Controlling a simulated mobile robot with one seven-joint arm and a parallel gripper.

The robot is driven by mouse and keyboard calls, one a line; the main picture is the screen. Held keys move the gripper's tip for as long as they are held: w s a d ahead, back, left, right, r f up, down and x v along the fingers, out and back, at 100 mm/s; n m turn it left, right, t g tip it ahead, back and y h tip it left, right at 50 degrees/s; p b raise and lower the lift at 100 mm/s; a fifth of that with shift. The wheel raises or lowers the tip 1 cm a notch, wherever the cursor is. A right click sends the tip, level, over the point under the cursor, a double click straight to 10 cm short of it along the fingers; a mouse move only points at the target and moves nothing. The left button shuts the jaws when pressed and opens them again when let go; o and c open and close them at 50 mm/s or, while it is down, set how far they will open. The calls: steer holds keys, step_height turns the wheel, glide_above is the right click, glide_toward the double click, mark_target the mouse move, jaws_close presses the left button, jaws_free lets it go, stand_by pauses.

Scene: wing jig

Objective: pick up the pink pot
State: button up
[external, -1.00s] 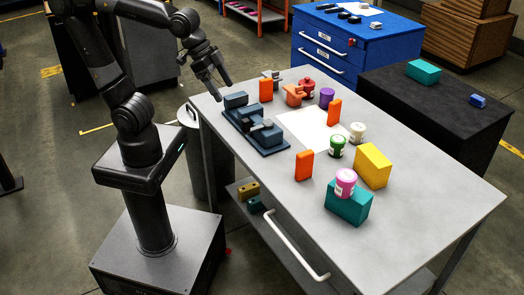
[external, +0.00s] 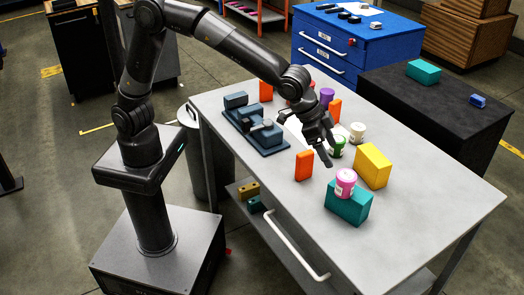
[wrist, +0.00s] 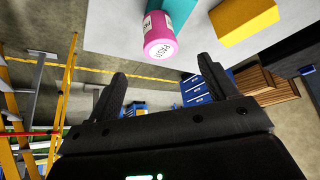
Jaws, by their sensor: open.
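The pink pot (external: 346,182) has a pale lid and stands upright on top of a teal block (external: 348,206) near the table's front right. In the wrist view the pink pot (wrist: 159,38) shows beyond my fingers, with a label on its lid, and the teal block (wrist: 181,14) is behind it. My gripper (external: 327,160) is above the table, just behind and left of the pot, apart from it. In the wrist view my gripper (wrist: 165,85) has its two fingers spread with nothing between them.
A yellow block (external: 373,166) stands right behind the pot. Green (external: 338,147) and white (external: 357,133) pots stand farther back. An orange block (external: 304,166) stands to the left, near a dark blue jig (external: 262,136). The table's right front is clear.

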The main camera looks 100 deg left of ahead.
mark_target(343, 174)
steer(key=x, duration=0.6)
steer(key=shift+w+d+f, duration=0.15)
steer(key=shift+w+d, duration=0.1)
steer(key=shift+w, duration=0.1)
steer(key=shift+a+x, duration=0.2)
steer(key=shift+x, duration=2.55)
steer(key=shift+c, duration=0.6)
steer(key=c, duration=1.1)
